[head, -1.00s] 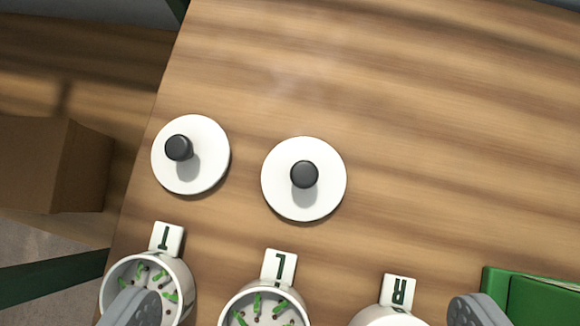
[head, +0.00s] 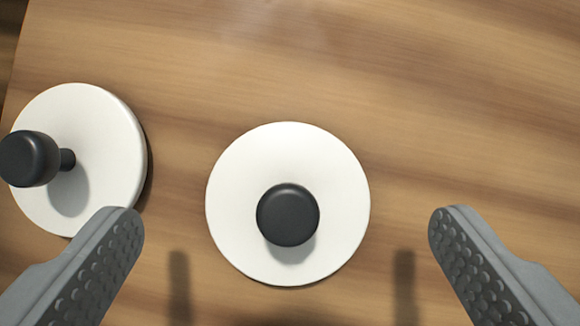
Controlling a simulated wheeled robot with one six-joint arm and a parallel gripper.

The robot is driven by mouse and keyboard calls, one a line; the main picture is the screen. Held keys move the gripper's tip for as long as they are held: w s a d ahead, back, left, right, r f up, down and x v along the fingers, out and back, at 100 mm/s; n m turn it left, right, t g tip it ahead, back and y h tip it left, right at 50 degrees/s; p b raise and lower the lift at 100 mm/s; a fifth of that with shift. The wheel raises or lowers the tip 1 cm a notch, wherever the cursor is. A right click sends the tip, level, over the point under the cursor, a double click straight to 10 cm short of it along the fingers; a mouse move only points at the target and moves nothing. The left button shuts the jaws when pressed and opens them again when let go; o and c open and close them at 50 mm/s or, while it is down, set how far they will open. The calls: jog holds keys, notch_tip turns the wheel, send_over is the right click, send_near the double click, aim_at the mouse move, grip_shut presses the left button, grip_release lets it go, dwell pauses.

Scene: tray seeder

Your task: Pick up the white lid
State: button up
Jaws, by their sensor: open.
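Two round white lids with black knobs lie flat on the wooden table. One white lid (head: 245,180) is in the middle of the head view, its black knob (head: 288,214) pointing up at the camera. The other white lid (head: 105,150) is at the left, its black knob (head: 30,159) leaning outward in the picture. My gripper (head: 286,222) is open and empty. Its two grey fingers are above the table, one on each side of the middle lid in the picture, apart from its knob. The left finger overlaps the lower edge of the left lid in the picture.
The wooden table (head: 430,90) is clear above and to the right of the middle lid. The table's left edge shows at the top left. Finger shadows fall on the wood on both sides of the middle lid.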

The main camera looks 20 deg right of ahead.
aim_at(289, 221)
jog(key=shift+x, duration=1.55)
jog(key=c, duration=1)
jog(key=shift+c, duration=0.2)
jog(key=shift+r, duration=0.1)
